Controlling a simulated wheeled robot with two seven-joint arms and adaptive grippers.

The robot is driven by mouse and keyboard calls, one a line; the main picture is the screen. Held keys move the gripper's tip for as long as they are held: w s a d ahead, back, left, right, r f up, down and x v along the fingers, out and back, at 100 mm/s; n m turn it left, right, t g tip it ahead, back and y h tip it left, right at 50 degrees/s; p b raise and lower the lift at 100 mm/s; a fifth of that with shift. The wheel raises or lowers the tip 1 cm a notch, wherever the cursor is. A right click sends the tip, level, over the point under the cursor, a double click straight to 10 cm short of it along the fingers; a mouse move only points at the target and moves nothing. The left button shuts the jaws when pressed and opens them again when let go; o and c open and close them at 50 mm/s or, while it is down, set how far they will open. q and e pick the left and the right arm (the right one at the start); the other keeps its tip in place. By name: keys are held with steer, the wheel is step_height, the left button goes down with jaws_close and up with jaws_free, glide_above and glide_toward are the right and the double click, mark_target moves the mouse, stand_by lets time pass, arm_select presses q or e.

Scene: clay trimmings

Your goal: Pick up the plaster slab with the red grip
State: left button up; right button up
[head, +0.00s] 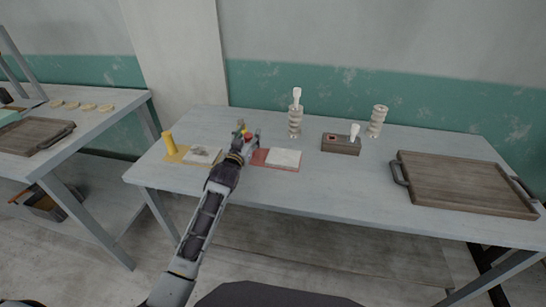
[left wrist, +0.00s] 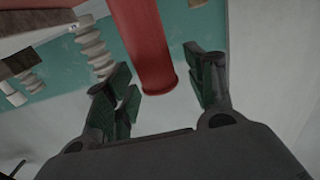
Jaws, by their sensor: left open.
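The plaster slab with the red grip (head: 284,157) lies on a red mat or base (head: 260,158) near the middle of the table. Its red grip (head: 248,135) stands up at the left, partly hidden by my left gripper (head: 247,138). In the left wrist view, the red grip (left wrist: 146,45) is a round bar reaching down between the two fingers of my left gripper (left wrist: 157,65). The fingers are spread, with visible gaps beside the grip. My right gripper is not in view.
A yellow grip (head: 169,142) and a greyish slab (head: 203,154) are to the left. A wooden tray (head: 465,184) lies at right. The table's front middle is clear.

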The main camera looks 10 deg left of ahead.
arm_select(q)
steer(key=shift+w, duration=0.2)
steer(key=shift+c, duration=0.4)
jaws_close()
